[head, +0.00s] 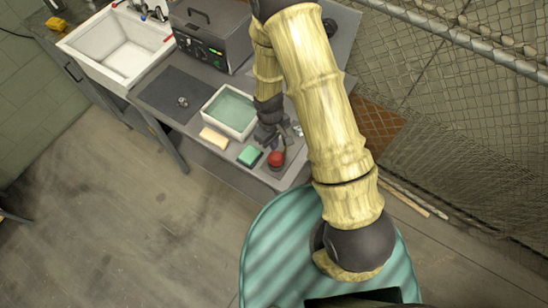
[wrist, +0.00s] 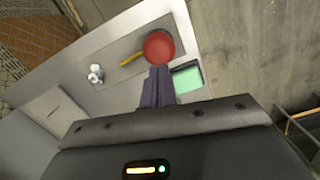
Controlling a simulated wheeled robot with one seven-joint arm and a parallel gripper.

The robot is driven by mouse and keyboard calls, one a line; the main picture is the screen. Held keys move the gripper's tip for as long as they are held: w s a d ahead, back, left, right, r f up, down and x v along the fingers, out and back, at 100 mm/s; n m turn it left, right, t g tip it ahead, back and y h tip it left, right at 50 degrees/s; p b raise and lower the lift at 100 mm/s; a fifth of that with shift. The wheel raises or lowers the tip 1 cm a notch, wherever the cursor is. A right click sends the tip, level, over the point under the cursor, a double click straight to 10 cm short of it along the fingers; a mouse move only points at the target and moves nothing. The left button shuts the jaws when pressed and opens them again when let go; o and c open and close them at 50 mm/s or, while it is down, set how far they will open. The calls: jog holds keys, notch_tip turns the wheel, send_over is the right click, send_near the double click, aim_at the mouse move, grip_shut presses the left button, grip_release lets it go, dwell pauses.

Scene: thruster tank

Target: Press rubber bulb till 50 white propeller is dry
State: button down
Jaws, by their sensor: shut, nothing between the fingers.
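The red rubber bulb (head: 276,159) sits near the front edge of the bench; it also shows in the wrist view (wrist: 158,46). My gripper (head: 269,140) is shut and empty, pointing down close beside the bulb. In the wrist view its fingertips (wrist: 158,72) reach the bulb's lower edge; I cannot tell whether they touch it. A small whitish object (wrist: 95,74), perhaps the white propeller, stands on the grey strip left of the bulb in the wrist view. I cannot tell whether it is wet or dry, and I cannot read any "50" mark.
A green sponge (head: 250,155) lies beside the bulb, with a cream block (head: 214,138) farther left. A white-rimmed water tank (head: 207,111) stands behind them. A small metal part (head: 182,101) lies on a dark mat. A yellow stick (wrist: 131,59) lies by the bulb.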

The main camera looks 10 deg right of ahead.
aim_at(274, 154)
jog(key=shift+s+d+f+b, duration=0.15)
jog(key=shift+f+b, duration=0.7)
jog(key=shift+f, duration=0.85)
notch_tip(274, 154, down, 3)
jog(key=shift+r+b, duration=0.2)
jog(key=shift+b, duration=0.9)
jog(key=shift+r, duration=0.3)
jog(key=shift+r+p, duration=0.1)
jog(key=shift+p, duration=0.25)
jog(key=shift+w+a+r+p, duration=0.15)
jog(key=shift+w+a+r, duration=0.05)
jog(key=shift+w+a, duration=0.4)
jog(key=shift+w+a+r+p, duration=0.15)
jog(key=shift+w+a+r, duration=0.05)
jog(key=shift+w+a, duration=0.3)
jog(key=shift+d, duration=0.1)
